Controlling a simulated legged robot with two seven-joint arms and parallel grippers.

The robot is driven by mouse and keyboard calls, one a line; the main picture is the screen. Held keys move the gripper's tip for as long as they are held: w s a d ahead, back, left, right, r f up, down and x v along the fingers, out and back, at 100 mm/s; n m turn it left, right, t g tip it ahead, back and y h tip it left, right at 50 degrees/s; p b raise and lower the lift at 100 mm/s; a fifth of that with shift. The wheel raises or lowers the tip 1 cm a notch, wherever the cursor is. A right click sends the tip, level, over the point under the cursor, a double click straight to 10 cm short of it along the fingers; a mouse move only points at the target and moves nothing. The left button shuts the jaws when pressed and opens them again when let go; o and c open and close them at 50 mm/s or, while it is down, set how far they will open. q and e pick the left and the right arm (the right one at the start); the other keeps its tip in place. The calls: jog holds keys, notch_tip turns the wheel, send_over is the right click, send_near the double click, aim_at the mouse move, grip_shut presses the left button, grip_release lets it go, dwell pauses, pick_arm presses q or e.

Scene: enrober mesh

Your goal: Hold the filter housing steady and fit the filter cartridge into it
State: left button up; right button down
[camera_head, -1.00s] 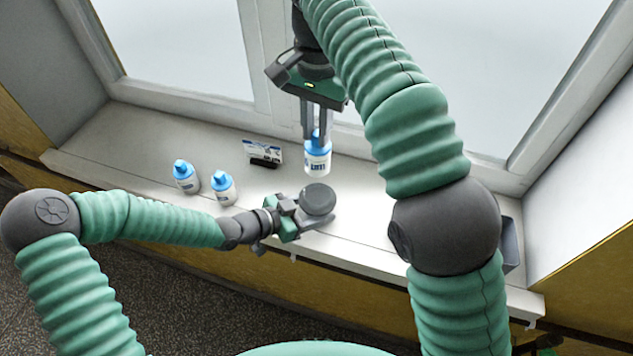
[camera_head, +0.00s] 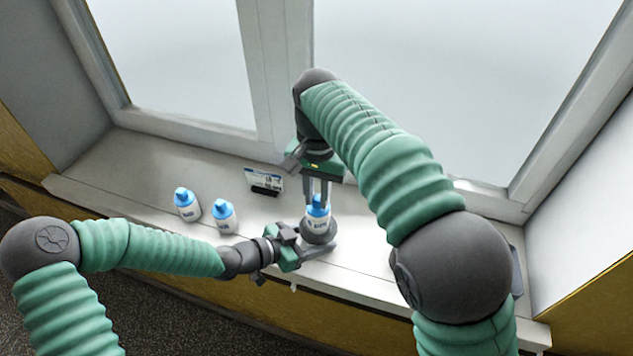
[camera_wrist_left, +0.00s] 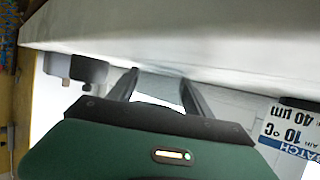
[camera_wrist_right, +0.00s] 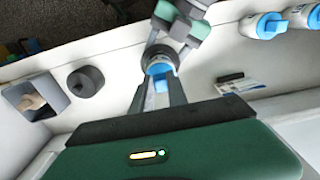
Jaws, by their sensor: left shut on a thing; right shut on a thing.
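The filter housing (camera_head: 319,237) is a round dark grey cup, held near the sill's front edge by my left gripper (camera_head: 298,243), which is shut on it. My right gripper (camera_head: 318,192) points down and is shut on the blue top of a white filter cartridge (camera_head: 317,217). The cartridge looks upright, its lower end at the housing's mouth; I cannot tell how far inside it is. In the right wrist view the cartridge's blue part (camera_wrist_right: 159,72) lines up with the dark housing ring (camera_wrist_right: 160,53). The left wrist view shows the left fingers (camera_wrist_left: 158,83), but the housing is not clear there.
Two more blue-topped white cartridges (camera_head: 187,204) (camera_head: 224,215) stand to the left on the sill. A printed card (camera_head: 264,180) on a black stand is behind. In the right wrist view, a grey bin (camera_wrist_right: 42,97) and a dark round piece (camera_wrist_right: 86,81) stand on the sill.

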jog(key=shift+f, duration=0.4)
jog(key=c, duration=1.2)
grip_release()
notch_tip(320, 180, up, 7)
jog(key=shift+r, duration=0.1)
pick_arm(q)
jog(key=o, duration=1.5)
jog(key=shift+c, duration=0.2)
